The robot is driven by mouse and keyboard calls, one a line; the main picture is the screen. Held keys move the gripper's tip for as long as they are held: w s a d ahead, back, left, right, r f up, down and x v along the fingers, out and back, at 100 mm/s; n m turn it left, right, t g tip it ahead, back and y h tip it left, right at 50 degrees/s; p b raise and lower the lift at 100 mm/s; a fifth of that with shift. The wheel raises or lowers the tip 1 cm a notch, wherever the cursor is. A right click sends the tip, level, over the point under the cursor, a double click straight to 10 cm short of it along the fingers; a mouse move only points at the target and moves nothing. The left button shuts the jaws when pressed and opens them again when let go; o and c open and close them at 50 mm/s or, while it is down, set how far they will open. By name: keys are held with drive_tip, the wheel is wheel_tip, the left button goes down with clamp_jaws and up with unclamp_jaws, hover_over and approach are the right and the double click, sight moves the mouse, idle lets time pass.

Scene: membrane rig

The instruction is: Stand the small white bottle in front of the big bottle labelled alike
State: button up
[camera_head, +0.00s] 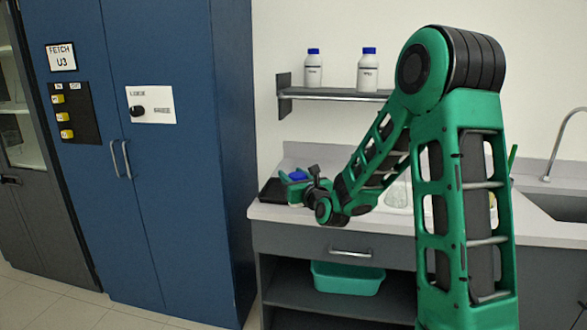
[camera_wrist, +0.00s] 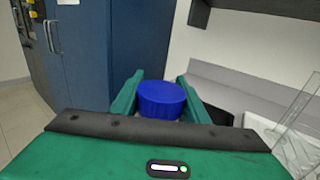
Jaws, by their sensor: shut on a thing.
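My gripper (camera_head: 296,184) is over the left end of the counter, shut on a bottle. Only the bottle's blue cap (camera_wrist: 161,97) shows clearly, between the two green fingers in the wrist view; its body and label are hidden by the gripper. In the head view a bit of blue cap (camera_head: 297,175) shows at the gripper. Two big white bottles with blue caps, a left one (camera_head: 313,73) and a right one (camera_head: 367,75), stand upright on the wall shelf.
The grey wall shelf (camera_head: 335,94) hangs above the counter (camera_head: 385,220). A dark flat item (camera_head: 271,191) lies by the gripper. Clear ware (camera_head: 397,196) stands behind my arm. A tall blue cabinet (camera_head: 170,190) is at left, a sink (camera_head: 556,208) at right, a teal bin (camera_head: 347,280) below.

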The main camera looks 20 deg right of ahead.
drive_tip(key=shift+w+a+f, duration=0.35)
drive_tip(key=shift+a+f, duration=0.55)
drive_tip(key=shift+f, duration=1.25)
drive_tip(key=shift+w+a+f, duration=0.4)
drive_tip(key=shift+a+f, duration=0.45)
drive_tip(key=shift+f, duration=1.3)
drive_tip(key=shift+w+a+f, duration=0.35)
drive_tip(key=shift+a+f, duration=0.55)
drive_tip(key=shift+f, duration=1.25)
